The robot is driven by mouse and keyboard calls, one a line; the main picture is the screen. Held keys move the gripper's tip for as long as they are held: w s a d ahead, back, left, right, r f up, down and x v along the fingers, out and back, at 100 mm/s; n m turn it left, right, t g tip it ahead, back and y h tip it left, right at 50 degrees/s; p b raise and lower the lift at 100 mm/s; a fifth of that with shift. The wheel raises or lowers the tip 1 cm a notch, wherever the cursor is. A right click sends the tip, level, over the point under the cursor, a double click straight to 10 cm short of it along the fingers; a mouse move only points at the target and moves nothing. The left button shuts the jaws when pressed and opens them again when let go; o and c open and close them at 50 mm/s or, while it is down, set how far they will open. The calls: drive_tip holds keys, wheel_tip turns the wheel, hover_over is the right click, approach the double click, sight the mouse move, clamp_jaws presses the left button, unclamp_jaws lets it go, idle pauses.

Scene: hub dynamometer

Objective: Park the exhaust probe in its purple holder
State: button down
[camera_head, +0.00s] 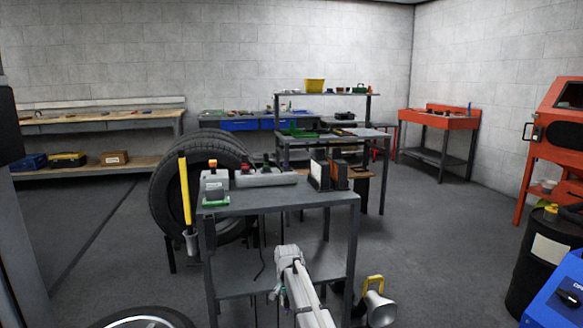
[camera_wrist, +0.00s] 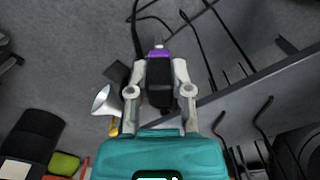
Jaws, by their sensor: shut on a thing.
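My gripper (camera_head: 279,294) hangs low in front of the dark metal table in the head view, and its fingers are small there. In the wrist view my gripper (camera_wrist: 159,85) is shut on a black block-like thing, which I take to be the exhaust probe (camera_wrist: 160,95). A purple part (camera_wrist: 158,54) with a pale tip shows at its far end. I cannot tell whether this purple is part of the probe or the holder behind it. No separate purple holder is clear in the head view.
The dark table (camera_head: 285,200) stands close beyond my arm, with a lower shelf and hanging cables. A pale horn with a yellow handle (camera_head: 378,305) lies on the floor to the right. A tyre (camera_head: 170,190) stands at left. A black drum (camera_head: 545,260) stands at far right.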

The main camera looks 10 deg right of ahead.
drive_tip(key=shift+s+d, duration=0.15)
drive_tip(key=shift+d, duration=0.05)
idle(0.3)
drive_tip(key=shift+d, duration=0.1)
